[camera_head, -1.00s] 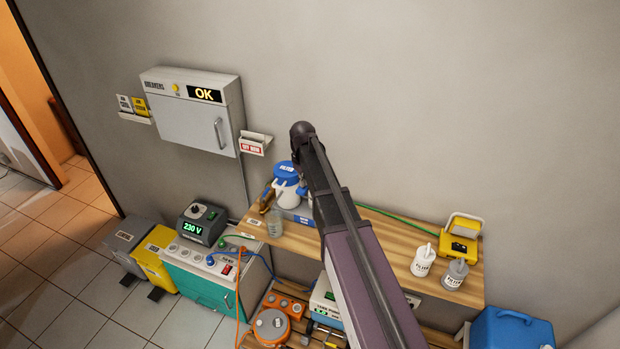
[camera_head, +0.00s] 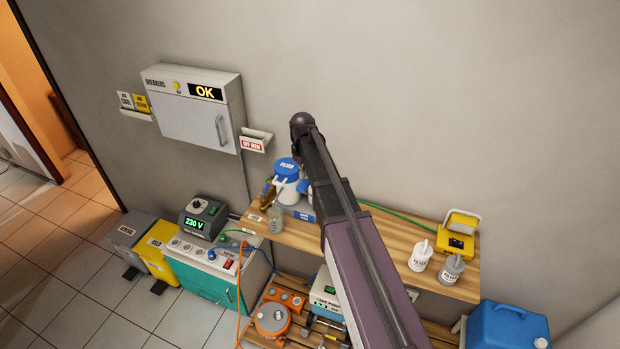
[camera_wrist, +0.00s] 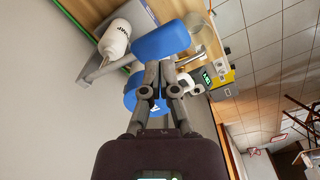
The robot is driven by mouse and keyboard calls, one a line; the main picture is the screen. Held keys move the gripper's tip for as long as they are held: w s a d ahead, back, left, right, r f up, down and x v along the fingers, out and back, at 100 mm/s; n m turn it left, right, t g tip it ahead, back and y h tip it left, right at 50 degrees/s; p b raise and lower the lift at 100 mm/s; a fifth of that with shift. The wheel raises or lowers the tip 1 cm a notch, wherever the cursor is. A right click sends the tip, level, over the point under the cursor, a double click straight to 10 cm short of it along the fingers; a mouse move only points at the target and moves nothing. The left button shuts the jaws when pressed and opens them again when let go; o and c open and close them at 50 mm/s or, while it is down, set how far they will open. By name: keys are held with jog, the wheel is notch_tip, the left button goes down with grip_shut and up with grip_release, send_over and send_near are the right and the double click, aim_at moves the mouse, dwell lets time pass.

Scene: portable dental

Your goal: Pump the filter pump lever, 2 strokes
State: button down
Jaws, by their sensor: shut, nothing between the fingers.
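The filter pump (camera_head: 287,168), white with a blue top, stands at the back left of the wooden shelf in the head view. My arm passes just right of it and hides part of that area. In the wrist view a blue paddle-like part (camera_wrist: 160,38), probably the lever's grip, lies just beyond my fingertips. A round blue part (camera_wrist: 131,94) shows behind the fingers. My gripper (camera_wrist: 158,64) is shut and empty, close to the blue paddle; I cannot tell whether it touches. The gripper itself is hidden in the head view.
A breaker box (camera_head: 195,108) hangs on the wall. A white container (camera_wrist: 116,38) is near the fingers in the wrist view.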

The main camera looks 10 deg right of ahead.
jog(key=shift+f+b, duration=0.45)
jog(key=shift+f+b, duration=1.05)
